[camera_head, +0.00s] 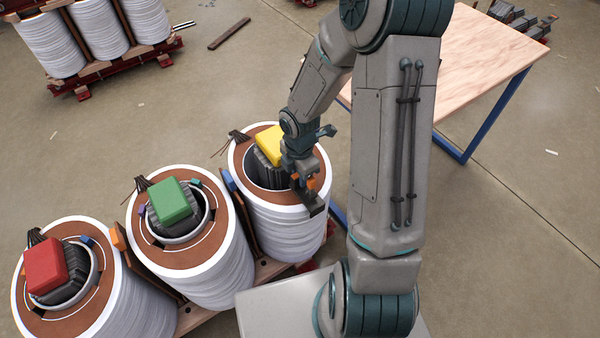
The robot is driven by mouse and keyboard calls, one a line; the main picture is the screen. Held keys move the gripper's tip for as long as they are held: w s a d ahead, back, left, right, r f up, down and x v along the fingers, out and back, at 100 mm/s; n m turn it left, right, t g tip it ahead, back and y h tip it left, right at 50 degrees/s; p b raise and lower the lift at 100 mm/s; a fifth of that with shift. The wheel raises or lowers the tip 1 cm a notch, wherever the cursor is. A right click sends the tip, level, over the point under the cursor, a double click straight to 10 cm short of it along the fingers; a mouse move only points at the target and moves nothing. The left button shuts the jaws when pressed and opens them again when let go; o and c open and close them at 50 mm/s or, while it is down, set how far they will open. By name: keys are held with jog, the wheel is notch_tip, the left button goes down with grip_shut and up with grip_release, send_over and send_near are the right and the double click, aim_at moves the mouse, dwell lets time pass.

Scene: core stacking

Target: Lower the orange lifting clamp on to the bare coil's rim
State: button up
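My gripper (303,182) is over the right front part of the right coil's rim, pointing down. Orange parts of the lifting clamp (310,183) show at its fingers, with a dark block just below. The gripper appears shut on this clamp. The right coil (285,222), topped by a yellow block (270,144), has no small coloured pieces visible on its brown top, so I take it as the bare coil. My gripper hides part of that top. I cannot tell whether the clamp touches the rim.
The middle coil (222,275) carries a green block (173,200), and the left coil (143,305) a red block (46,266). Upright pieces with blue (228,181) and orange (117,236) tops stand between coils. A wooden table (485,50) is at upper right.

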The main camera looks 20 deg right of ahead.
jog(key=o, duration=0.4)
notch_tip(320, 180, up, 14)
jog(key=p, duration=0.4)
jog(key=shift+p, duration=0.35)
jog(key=s+r+m+t+p, duration=0.1)
jog(key=s+r+m+p, duration=0.1)
jog(key=s+r+m, duration=0.2)
jog(key=s+r+m+t+p, duration=0.1)
jog(key=s+r+m+p, duration=0.2)
jog(key=r+m, duration=0.7)
jog(key=s+r+m+p, duration=0.3)
jog(key=s+r+m, duration=0.3)
jog(key=r+m, duration=0.1)
jog(key=shift+s+r+t, duration=0.15)
jog(key=shift+r+t, duration=0.25)
jog(key=shift+r, duration=0.2)
jog(key=shift+s+r+m, duration=0.1)
jog(key=shift+s+m, duration=0.15)
jog(key=shift+m, duration=0.15)
jog(key=shift+c, duration=0.4)
